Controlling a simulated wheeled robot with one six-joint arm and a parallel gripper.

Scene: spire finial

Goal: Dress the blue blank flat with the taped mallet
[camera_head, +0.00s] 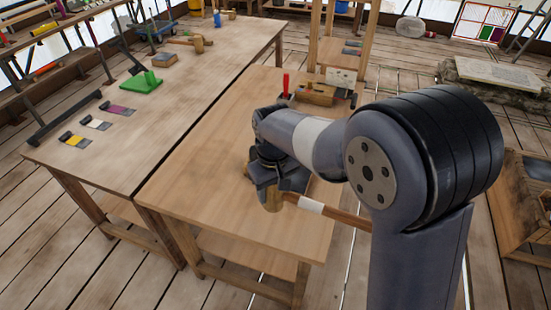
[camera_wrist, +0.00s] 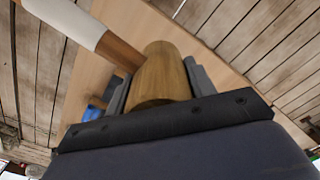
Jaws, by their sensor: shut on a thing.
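The taped mallet has a pale wooden head (camera_head: 272,202) and a brown handle with a white tape band (camera_head: 311,205). My gripper (camera_head: 268,183) is shut on the mallet's head above the near worktable, and the handle points right past the table's edge. In the wrist view the head (camera_wrist: 160,75) sits between the two fingers, with the white tape (camera_wrist: 68,20) at upper left. A small blue thing (camera_wrist: 93,113) shows beside the left finger, mostly hidden; it may be the blue blank. In the head view I cannot see the blue blank.
The near worktable (camera_head: 210,180) is largely bare. At its back stand a red-handled tool (camera_head: 286,84) and a wooden block (camera_head: 315,94). The long left table holds yellow (camera_head: 75,140), white (camera_head: 96,124) and purple (camera_head: 118,109) pieces, a green stand (camera_head: 141,82) and another mallet (camera_head: 197,43).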

